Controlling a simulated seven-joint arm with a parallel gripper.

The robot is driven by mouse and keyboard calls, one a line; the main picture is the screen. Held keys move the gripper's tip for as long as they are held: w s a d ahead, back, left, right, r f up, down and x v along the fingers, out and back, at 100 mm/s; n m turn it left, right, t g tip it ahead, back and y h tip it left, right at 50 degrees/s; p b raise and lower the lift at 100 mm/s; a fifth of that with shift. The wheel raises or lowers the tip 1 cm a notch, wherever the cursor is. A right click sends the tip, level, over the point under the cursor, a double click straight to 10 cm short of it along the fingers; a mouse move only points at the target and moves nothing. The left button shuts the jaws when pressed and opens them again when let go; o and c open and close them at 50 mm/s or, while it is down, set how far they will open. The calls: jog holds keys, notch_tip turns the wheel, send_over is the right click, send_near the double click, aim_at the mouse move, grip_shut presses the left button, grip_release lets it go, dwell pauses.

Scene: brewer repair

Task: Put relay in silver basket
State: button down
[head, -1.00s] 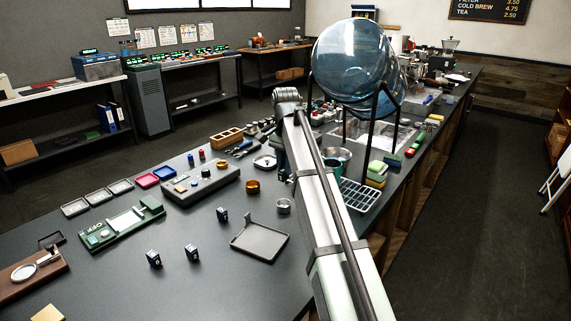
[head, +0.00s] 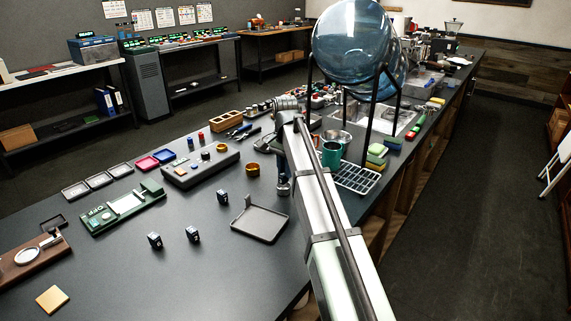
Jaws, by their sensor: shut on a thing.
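My gripper (head: 284,182) points down at the silver basket (head: 284,190), a small round metal cup on the dark counter. The fingers overlap the cup in the picture. I cannot tell whether they are inside its rim or just above it. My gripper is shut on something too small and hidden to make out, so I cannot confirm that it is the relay. Several small dark blocks with white marks stand on the counter: one block (head: 222,198) left of the tray, a second (head: 192,234) and a third (head: 154,240) nearer the front.
A grey tray (head: 260,224) lies just in front of the basket. A brass ring (head: 253,169) and a grey control box (head: 200,169) are to the left. A teal cup (head: 331,154) and a wire rack (head: 357,178) stand right of my arm.

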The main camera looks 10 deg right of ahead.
jog(key=shift+f, duration=0.15)
jog(key=c, duration=0.9)
grip_release()
jog(key=shift+r, duration=3.55)
